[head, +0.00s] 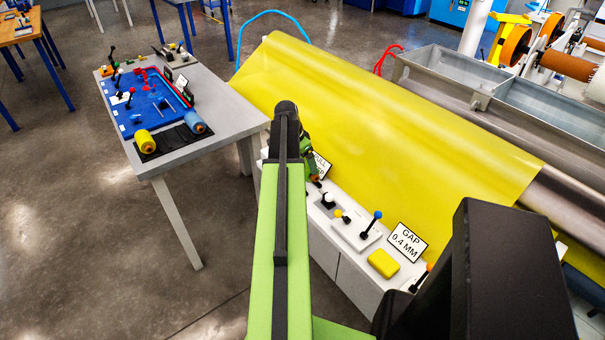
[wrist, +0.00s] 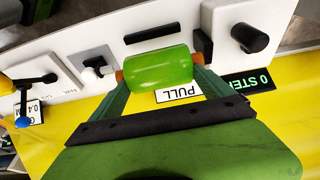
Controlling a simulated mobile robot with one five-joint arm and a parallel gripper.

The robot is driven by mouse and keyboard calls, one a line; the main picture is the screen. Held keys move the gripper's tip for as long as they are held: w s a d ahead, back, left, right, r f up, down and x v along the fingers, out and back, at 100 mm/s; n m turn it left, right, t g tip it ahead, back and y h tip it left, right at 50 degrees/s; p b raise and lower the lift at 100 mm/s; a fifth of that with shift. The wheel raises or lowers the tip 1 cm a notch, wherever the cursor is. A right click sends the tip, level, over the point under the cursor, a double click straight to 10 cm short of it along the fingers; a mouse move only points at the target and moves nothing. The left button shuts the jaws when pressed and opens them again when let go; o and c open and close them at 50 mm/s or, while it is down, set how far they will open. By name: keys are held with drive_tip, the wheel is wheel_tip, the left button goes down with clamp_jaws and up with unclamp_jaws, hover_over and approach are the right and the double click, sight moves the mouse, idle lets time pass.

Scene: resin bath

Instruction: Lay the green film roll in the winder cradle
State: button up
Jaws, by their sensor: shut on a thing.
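The green film roll (wrist: 158,68) is a short cylinder with orange ends. My gripper (wrist: 160,74) is shut on it, with one finger at each end. In the wrist view it is held over a white panel (wrist: 72,40); I cannot tell the gap beneath it. In the head view my gripper (head: 313,168) is near the left end of the white console, and the roll is mostly hidden behind my arm. Two dark bars (wrist: 150,34) show beside the roll on the panel; I cannot tell whether they belong to the winder cradle.
The console carries a blue-knobbed lever (head: 372,224), a yellow block (head: 383,262) and a GAP sign (head: 407,241). A black knob (wrist: 250,37) stands right of the roll. Yellow film (head: 380,120) slopes behind. A table (head: 215,92) at left holds yellow (head: 145,141) and blue (head: 195,122) rolls.

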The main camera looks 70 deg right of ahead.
drive_tip(key=shift+f+b, duration=2.25)
drive_tip(key=shift+f, duration=0.1)
drive_tip(key=o, duration=1.5)
drive_tip(key=shift+c, duration=0.2)
drive_tip(key=shift+r, duration=0.15)
drive_tip(key=shift+r+p, duration=0.35)
drive_tip(key=shift+p, duration=0.15)
drive_tip(key=p+v, duration=1.1)
drive_tip(key=shift+a+r, duration=0.15)
drive_tip(key=shift+r, duration=0.25)
drive_tip(key=shift+w, duration=0.15)
